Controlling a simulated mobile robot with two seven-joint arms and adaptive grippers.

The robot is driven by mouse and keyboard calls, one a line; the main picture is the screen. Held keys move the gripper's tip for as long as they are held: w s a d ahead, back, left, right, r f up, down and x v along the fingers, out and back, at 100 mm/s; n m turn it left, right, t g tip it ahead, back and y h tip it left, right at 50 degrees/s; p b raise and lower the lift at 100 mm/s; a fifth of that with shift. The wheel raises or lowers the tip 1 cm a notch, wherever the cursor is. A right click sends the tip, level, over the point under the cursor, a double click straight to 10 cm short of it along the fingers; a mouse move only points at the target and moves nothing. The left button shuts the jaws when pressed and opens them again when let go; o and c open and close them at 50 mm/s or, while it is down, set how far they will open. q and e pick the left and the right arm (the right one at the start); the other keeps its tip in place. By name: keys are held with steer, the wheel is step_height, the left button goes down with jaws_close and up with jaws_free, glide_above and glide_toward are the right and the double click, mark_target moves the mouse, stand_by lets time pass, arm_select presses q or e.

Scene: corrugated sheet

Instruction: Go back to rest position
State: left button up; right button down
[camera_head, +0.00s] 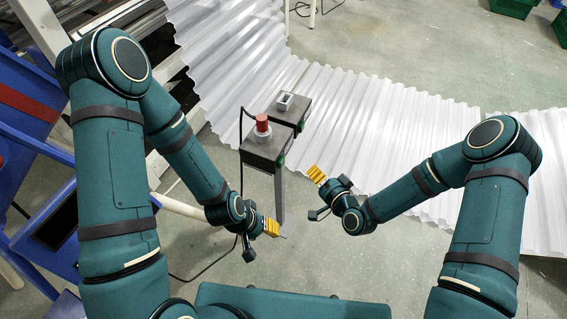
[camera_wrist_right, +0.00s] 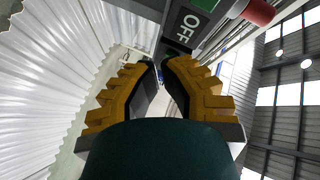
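My right gripper (camera_head: 317,175) has yellow ribbed fingers and hangs in the air right of the control post in the head view. In the right wrist view my right gripper (camera_wrist_right: 160,68) shows a narrow gap between its fingers, with nothing held there. My left gripper (camera_head: 271,229), also with yellow fingers, is low beside the foot of the post. Its fingers overlap from this angle, so its opening is hidden. Both arms are bent inward in front of me.
The post carries a grey box with a red button (camera_head: 262,124) and a second box with a switch (camera_head: 285,100). An OFF label (camera_wrist_right: 190,22) shows close beyond the right fingers. Corrugated sheet (camera_head: 370,125) lies behind; a blue frame (camera_head: 25,150) stands left.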

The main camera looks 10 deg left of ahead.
stand_by(0.4)
steer(key=s+d+f+n+g+h, duration=0.1)
steer(key=s+d+f+g+h, duration=0.1)
steer(key=s+g, duration=0.3)
steer(key=s+d+f+n+g+h, duration=0.2)
steer(key=s+d+g+h, duration=0.1)
steer(key=s, duration=0.9)
steer(key=d+g, duration=0.1)
steer(key=g, duration=0.1)
steer(key=shift+s+d+g, duration=0.15)
steer(key=shift+d+g, duration=0.25)
